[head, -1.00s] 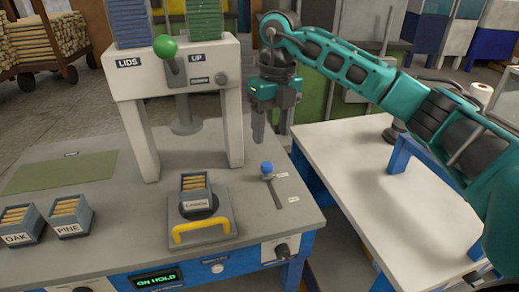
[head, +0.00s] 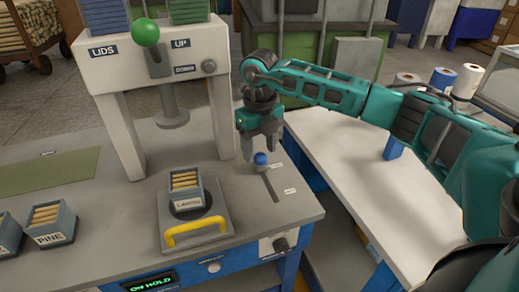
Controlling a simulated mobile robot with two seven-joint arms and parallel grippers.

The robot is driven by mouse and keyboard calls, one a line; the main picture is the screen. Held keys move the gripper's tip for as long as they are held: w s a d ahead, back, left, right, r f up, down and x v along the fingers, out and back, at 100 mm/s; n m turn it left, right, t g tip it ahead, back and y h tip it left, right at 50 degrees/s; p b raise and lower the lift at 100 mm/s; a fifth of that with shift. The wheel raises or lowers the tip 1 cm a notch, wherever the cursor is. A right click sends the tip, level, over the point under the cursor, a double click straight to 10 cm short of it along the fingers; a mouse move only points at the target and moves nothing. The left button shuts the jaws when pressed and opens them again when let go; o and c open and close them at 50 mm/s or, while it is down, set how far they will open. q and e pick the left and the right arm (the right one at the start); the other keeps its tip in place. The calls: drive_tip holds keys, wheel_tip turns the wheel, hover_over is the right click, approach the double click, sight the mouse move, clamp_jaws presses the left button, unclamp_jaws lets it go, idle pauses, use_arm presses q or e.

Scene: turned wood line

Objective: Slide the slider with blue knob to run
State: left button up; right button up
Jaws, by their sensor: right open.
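The slider's blue knob (head: 260,159) stands on the grey bench top, at the far end of a dark slot (head: 270,186). Two small white labels lie beside the slot, one at each end; their text is too small to read. My right gripper (head: 258,160) is open, fingers pointing down, at the blue knob. The knob shows between or just in front of the fingertips; I cannot tell whether they touch it. A green display (head: 152,281) on the bench front reads "ON HOLD". My left gripper is not in view.
A white press frame (head: 150,65) with a green-ball lever (head: 146,34) stands left of the gripper. A box of dowels (head: 186,186) sits on a plate with a yellow handle (head: 194,231). A PINE box (head: 50,224) is at left. A white table (head: 370,180) is at right.

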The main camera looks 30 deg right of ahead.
drive_tip(key=shift+f, duration=0.55)
clamp_jaws()
idle(0.4)
